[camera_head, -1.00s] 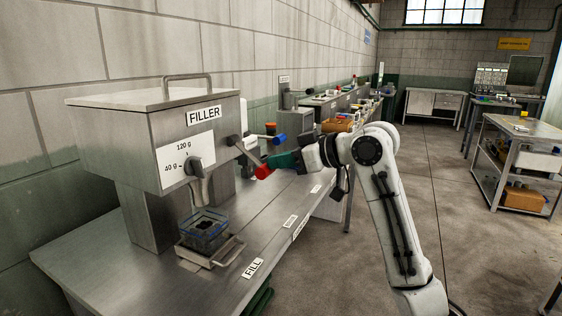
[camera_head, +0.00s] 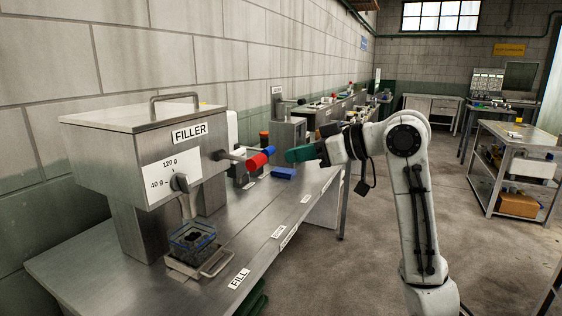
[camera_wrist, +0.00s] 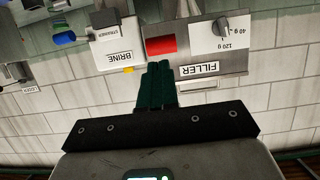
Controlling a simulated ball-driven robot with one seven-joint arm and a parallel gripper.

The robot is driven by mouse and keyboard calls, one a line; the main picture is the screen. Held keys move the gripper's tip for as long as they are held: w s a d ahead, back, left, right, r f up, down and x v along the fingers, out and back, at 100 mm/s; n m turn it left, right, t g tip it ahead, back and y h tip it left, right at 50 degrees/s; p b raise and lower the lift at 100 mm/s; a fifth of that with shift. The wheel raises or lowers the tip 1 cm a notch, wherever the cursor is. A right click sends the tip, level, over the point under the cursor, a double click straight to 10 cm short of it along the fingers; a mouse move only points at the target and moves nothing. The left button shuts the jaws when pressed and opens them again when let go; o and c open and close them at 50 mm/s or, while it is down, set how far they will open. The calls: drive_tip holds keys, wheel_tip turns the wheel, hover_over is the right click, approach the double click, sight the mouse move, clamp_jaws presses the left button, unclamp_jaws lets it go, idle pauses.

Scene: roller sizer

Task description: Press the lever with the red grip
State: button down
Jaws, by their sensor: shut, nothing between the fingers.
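The filler (camera_head: 125,150) is a steel machine on the bench at left. Its lever leaves the right side of the body nearly level and ends in a red grip (camera_head: 258,161). The red grip also shows in the wrist view (camera_wrist: 161,46), beyond my fingers. My gripper (camera_head: 288,156) has green fingers, shut and empty, to the right of the red grip with a small gap in the head view. The shut fingers (camera_wrist: 157,66) also show in the wrist view, pointing towards the grip; the exact distance is hard to tell.
A blue grip (camera_head: 269,150) shows just behind the red one. A clear container (camera_head: 190,240) stands under the filler spout. The brine unit (camera_wrist: 118,47) is beside the filler.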

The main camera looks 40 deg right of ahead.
drive_tip(key=shift+v, duration=1.4)
drive_tip(key=shift+r, duration=0.1)
drive_tip(key=w+a+f+m+g, duration=0.1)
drive_tip(key=a+f, duration=0.2)
drive_tip(key=f, duration=0.5)
drive_tip(key=w+a+f+m+g, duration=0.1)
drive_tip(key=a+f+m, duration=0.15)
drive_tip(key=f, duration=0.55)
drive_tip(key=s+a+f+g, duration=0.1)
drive_tip(key=s+a+f, duration=0.2)
drive_tip(key=f, duration=0.3)
drive_tip(key=s+a+f+m+g+h, duration=0.1)
drive_tip(key=s+a+f+g, duration=0.15)
drive_tip(key=f, duration=0.35)
drive_tip(key=s+a+f, duration=0.2)
drive_tip(key=a+f, duration=0.2)
drive_tip(key=f, duration=0.2)
drive_tip(key=s+f+g+h, duration=0.1)
drive_tip(key=s+f+g, duration=0.1)
drive_tip(key=s+f, duration=0.2)
drive_tip(key=s+a+f+g+h+p, duration=0.1)
drive_tip(key=s+f, duration=0.4)
drive_tip(key=s, duration=0.6)
drive_tip(key=s+a+f+g+h, duration=0.1)
drive_tip(key=s+f+g, duration=0.3)
drive_tip(key=s, duration=0.4)
drive_tip(key=shift+s+a+f+h, duration=0.2)
drive_tip(key=shift+f+h, duration=0.3)
drive_tip(key=shift+f, duration=0.15)
